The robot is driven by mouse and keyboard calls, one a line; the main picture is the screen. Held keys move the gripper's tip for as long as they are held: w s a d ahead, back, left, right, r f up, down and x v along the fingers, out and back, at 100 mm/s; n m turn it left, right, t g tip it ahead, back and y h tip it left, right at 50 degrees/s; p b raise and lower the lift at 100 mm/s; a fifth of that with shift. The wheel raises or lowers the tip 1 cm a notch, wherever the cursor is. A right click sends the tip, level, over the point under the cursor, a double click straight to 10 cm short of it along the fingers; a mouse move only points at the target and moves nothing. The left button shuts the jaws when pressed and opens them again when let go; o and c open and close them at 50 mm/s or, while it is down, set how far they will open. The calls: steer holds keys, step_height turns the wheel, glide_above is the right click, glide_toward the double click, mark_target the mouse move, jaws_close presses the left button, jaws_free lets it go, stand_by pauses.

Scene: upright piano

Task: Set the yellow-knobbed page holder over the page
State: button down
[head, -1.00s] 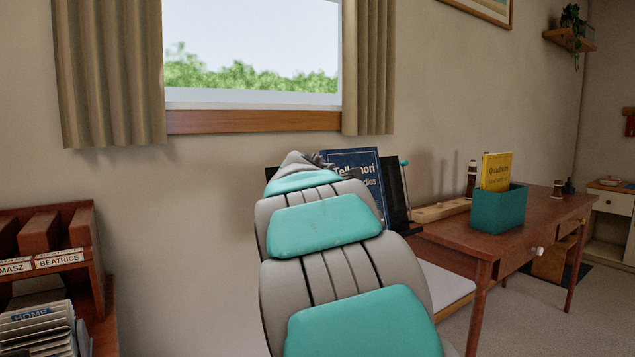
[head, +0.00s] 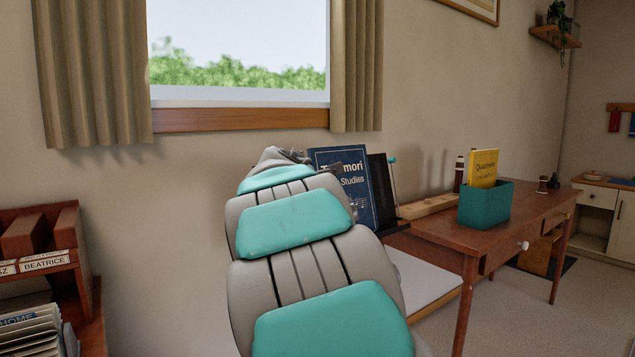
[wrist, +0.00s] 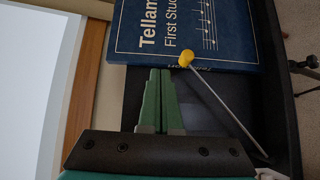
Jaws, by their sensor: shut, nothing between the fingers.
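The yellow knob (wrist: 186,58) of the page holder sits on a thin metal rod (wrist: 222,102) that slants down to the lower right in the wrist view. The knob overlaps the near edge of the dark blue book (wrist: 185,30); I cannot tell if it touches it. My gripper (wrist: 160,72) is shut and empty, its green fingers just left of the knob, ending near the book's edge. In the head view the book (head: 343,185) stands upright behind my arm, which hides the yellow knob and my fingers.
The black rest (wrist: 205,118) lies behind the rod. A second rod with a teal knob (head: 391,160) stands right of the book. A wooden desk (head: 450,240) holds a teal box (head: 485,206) with a yellow book. A letter rack (head: 45,235) is at left.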

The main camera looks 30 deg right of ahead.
steer(key=s+a+r, duration=0.5)
steer(key=a+r, duration=0.1)
steer(key=r, duration=0.1)
steer(key=shift+s+a, duration=0.15)
steer(key=shift+s, duration=0.25)
